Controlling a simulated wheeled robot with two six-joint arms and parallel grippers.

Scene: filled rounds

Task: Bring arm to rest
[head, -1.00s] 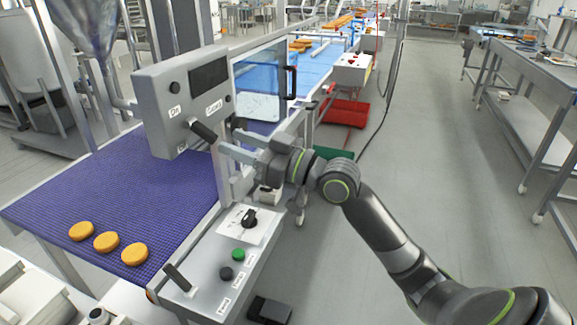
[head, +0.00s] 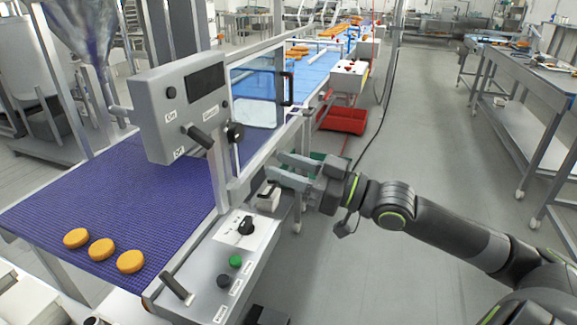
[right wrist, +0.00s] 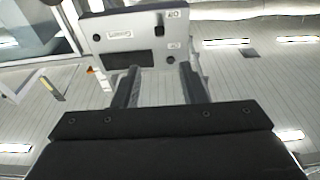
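My right arm comes in from the lower right in the head view. Its gripper (head: 281,170) is in the air just right of the conveyor's frame, apart from the grey control box (head: 182,105). The two fingers are spread with a gap and nothing between them. In the right wrist view the fingers (right wrist: 160,88) also stand apart and empty, with the control box (right wrist: 135,35) beyond them. The left arm and gripper do not show in either view.
Three round orange patties (head: 102,249) lie on the blue conveyor belt (head: 120,200). A lower panel (head: 225,265) carries knobs and buttons. A red crate (head: 343,120) and a green crate (head: 318,158) are beyond the gripper. The floor (head: 440,150) to the right is clear, up to a steel table (head: 530,85).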

